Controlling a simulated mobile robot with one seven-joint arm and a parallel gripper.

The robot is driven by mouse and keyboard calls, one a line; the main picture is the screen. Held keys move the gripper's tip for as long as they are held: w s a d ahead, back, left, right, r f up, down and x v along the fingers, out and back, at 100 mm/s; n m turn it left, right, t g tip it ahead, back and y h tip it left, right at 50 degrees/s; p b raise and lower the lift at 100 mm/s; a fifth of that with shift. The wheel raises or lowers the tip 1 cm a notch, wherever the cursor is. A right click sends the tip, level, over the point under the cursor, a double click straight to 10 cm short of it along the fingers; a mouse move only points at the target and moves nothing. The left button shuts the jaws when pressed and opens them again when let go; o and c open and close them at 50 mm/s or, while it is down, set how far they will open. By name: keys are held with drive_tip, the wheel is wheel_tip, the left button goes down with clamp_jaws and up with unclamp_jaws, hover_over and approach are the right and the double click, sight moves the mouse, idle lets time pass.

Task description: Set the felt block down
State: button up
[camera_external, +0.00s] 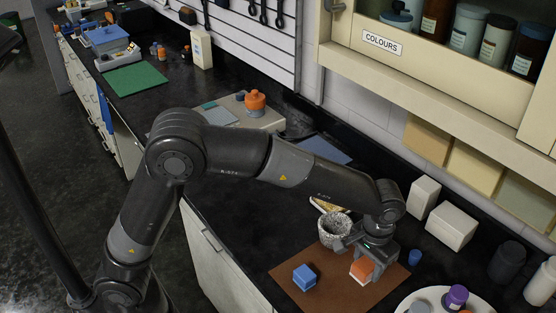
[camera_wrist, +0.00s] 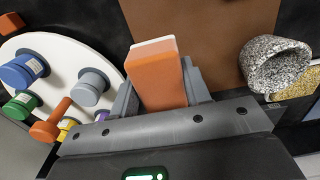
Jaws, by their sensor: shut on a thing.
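The felt block, an orange block with a white strip along one side (camera_external: 361,270), is between the jaws of my gripper (camera_external: 368,262). In the wrist view the block (camera_wrist: 160,76) stands out between the two grey fingers, with one finger on each side. It is low over the brown mat (camera_external: 330,294), near the mat's right part. I cannot tell whether its underside touches the mat. Part of the block is hidden by my gripper.
A blue block (camera_external: 304,277) sits on the mat to the left. A speckled stone mortar (camera_external: 334,230) stands behind it. A round white tray (camera_external: 401,308) with coloured bottles is at front right. A small blue cap (camera_external: 415,257) and white boxes (camera_external: 451,226) stand right of my gripper.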

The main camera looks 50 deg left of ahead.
drive_tip(key=w+a+f, duration=0.1)
drive_tip(key=w, duration=0.1)
drive_tip(key=w+a+f, duration=0.2)
drive_tip(key=w, duration=0.1)
drive_tip(key=w+a+f, duration=0.2)
drive_tip(key=shift+w+f, duration=0.15)
drive_tip(key=shift+f, duration=2)
drive_tip(key=o, duration=1)
drive_tip(key=shift+f, duration=0.15)
